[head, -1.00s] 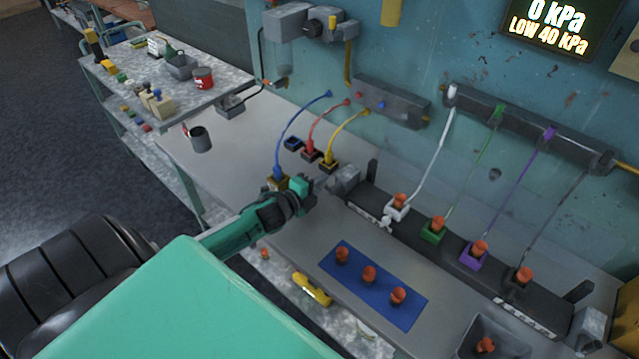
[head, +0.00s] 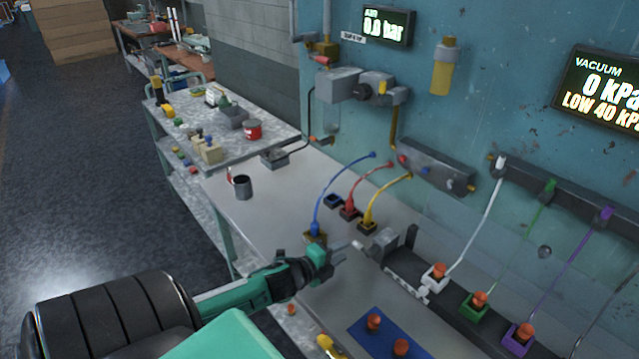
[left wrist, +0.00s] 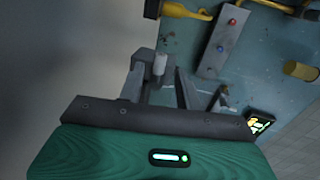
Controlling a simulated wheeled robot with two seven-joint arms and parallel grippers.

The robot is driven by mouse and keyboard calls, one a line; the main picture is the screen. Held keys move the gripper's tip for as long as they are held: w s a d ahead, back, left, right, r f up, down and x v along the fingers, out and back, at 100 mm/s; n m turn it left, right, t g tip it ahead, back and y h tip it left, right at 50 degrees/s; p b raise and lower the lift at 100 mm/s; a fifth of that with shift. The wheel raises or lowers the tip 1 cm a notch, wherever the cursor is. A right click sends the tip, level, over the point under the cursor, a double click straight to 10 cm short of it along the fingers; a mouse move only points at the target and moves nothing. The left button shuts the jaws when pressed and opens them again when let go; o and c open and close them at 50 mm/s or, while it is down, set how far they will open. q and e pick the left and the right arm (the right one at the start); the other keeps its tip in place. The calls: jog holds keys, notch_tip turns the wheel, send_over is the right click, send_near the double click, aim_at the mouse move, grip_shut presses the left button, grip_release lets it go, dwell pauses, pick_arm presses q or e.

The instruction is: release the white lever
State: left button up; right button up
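A short white-tipped lever (head: 357,245) points from the grey end block (head: 386,243) of the dark rail toward my left gripper. My left gripper (head: 338,258) is just left of this tip in the head view; a small gap seems to separate them. In the left wrist view, a white cylinder (left wrist: 159,65) shows beyond and between the two grey fingers (left wrist: 163,88), nearer the left one. The fingers stand apart with nothing visibly clamped. Whether they touch the lever is unclear. My right gripper is not in view.
Blue, red and yellow cables (head: 347,190) rise behind my gripper to a wall box. Coloured holders with orange-topped parts (head: 478,300) line the dark rail. A blue mat (head: 372,340) lies in front. A dark mug (head: 243,187) stands on the clear left bench area.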

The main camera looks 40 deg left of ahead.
pick_arm(q)
jog(key=b+v, duration=0.1)
jog(key=v, duration=0.6)
jog(key=shift+s, duration=0.15)
dwell(0.5)
